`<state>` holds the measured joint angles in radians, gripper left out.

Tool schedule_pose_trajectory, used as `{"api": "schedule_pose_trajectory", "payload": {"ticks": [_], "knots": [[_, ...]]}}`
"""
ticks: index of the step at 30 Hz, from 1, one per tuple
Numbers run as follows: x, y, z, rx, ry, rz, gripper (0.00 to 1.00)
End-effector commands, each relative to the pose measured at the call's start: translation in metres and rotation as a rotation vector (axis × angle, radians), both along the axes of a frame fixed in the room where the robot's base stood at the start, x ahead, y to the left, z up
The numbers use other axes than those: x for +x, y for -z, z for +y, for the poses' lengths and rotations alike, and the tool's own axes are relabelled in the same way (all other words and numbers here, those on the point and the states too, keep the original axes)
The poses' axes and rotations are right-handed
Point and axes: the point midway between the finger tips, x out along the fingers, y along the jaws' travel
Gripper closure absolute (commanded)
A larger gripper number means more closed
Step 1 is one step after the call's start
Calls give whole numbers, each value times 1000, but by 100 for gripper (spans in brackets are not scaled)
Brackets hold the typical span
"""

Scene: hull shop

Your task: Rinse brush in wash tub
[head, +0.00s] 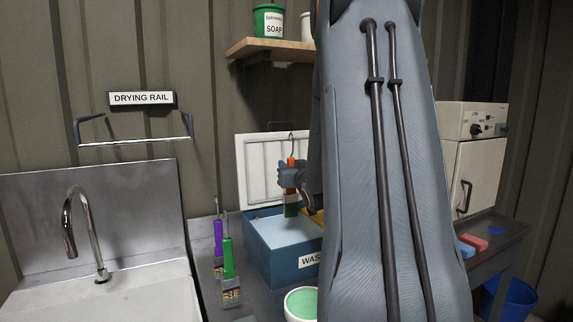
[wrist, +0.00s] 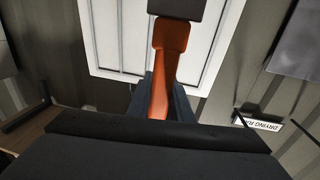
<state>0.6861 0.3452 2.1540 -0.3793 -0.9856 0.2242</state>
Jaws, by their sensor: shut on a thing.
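My gripper (head: 291,175) is shut on a brush with an orange handle (head: 291,162). The orange handle (wrist: 168,70) also shows in the wrist view. My arm hides the tub's right side.
A purple-handled brush (head: 218,238) and a green-handled brush (head: 228,258) lie left of the tub. A bowl of green stuff (head: 301,303) stands in front. The drying rail (head: 134,140) is on the wall above the sink (head: 100,295). A shelf (head: 272,48) hangs above.

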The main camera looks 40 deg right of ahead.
Motion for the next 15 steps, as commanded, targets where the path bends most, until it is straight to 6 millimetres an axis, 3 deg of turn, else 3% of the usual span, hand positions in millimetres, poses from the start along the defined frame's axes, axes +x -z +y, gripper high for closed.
{"api": "schedule_pose_trajectory", "payload": {"ticks": [15], "knots": [[0, 50, -1, -1, 3, 0, 100]]}}
